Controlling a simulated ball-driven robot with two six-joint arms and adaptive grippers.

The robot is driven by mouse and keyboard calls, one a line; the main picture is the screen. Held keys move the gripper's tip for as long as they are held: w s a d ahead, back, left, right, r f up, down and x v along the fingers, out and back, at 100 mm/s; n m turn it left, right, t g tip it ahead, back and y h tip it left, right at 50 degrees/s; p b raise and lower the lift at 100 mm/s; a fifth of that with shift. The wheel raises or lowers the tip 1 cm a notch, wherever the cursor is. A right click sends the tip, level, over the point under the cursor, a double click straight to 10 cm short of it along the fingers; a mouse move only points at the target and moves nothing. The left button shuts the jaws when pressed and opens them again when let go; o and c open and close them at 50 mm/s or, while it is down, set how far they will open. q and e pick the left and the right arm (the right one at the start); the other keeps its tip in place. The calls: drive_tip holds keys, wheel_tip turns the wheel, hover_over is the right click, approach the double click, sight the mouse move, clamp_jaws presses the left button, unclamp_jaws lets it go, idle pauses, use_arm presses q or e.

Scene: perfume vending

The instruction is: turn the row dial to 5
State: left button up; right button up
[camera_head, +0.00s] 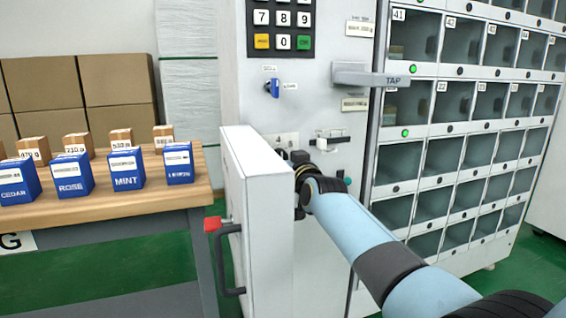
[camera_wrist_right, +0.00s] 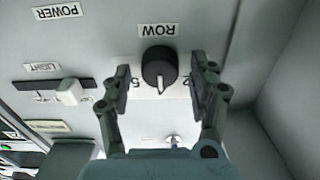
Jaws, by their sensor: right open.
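The row dial (camera_wrist_right: 159,67) is a round black knob under an upside-down ROW label (camera_wrist_right: 158,30) in the right wrist view. Its white pointer mark faces down in that picture. A "5" shows left of the knob and a "2" right of it; other numbers cannot be read. My right gripper (camera_wrist_right: 160,72) is open, with one finger on each side of the knob and visible gaps between. In the head view my right arm reaches behind the open white door (camera_head: 262,215); the dial cannot be made out there. My left gripper is not in view.
A light slider (camera_wrist_right: 70,92) and a POWER label (camera_wrist_right: 58,12) are beside the dial. The door's black handle (camera_head: 230,260) juts out. Above are a keypad (camera_head: 282,28), a blue key (camera_head: 273,87) and a tap handle (camera_head: 370,77). Lockers stand right; a table (camera_head: 120,203) with boxes left.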

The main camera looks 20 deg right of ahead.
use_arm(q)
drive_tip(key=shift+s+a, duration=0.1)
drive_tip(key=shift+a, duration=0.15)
